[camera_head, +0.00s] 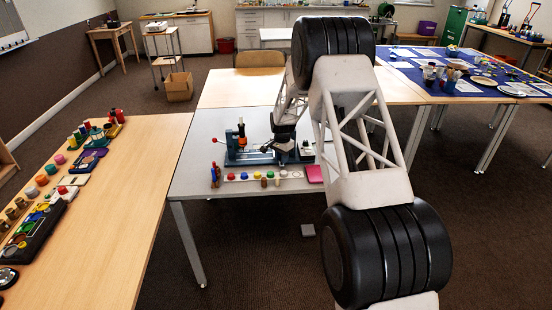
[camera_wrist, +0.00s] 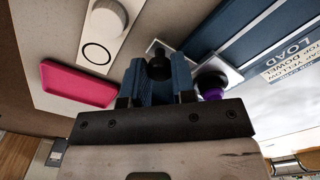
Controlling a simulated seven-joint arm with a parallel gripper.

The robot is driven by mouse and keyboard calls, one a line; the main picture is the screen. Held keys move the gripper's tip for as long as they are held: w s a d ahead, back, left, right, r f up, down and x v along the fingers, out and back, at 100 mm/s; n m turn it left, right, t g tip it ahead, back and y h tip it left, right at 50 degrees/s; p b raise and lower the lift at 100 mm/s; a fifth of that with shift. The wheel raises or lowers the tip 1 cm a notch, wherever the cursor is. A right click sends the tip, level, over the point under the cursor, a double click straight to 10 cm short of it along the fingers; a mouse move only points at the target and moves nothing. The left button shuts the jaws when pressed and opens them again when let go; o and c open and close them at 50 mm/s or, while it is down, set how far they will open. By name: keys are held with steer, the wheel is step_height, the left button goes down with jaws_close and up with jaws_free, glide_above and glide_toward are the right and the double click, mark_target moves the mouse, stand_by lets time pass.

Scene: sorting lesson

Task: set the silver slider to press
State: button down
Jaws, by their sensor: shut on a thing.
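My gripper (camera_wrist: 160,88) has its two blue fingers shut on a black knob (camera_wrist: 158,64) in the wrist view. Behind the knob a bit of pale silvery plate shows; whether the knob belongs to the silver slider I cannot tell. To its right is a blue board (camera_wrist: 240,30) with a pale sign (camera_wrist: 290,70) that reads LOAD, with a dark and purple knob (camera_wrist: 210,84) at its edge.
A pink pad (camera_wrist: 75,84) lies left of my gripper, near a white strip (camera_wrist: 92,58) with a round white piece. In the head view a row of coloured pieces (camera_head: 243,176) runs along the front of the machine. A wooden table (camera_head: 120,200) with many items stands left.

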steer(key=shift+d, duration=0.25)
steer(key=c, duration=0.9)
jaws_free()
steer(key=shift+r, duration=0.1)
steer(key=shift+r, duration=3.8)
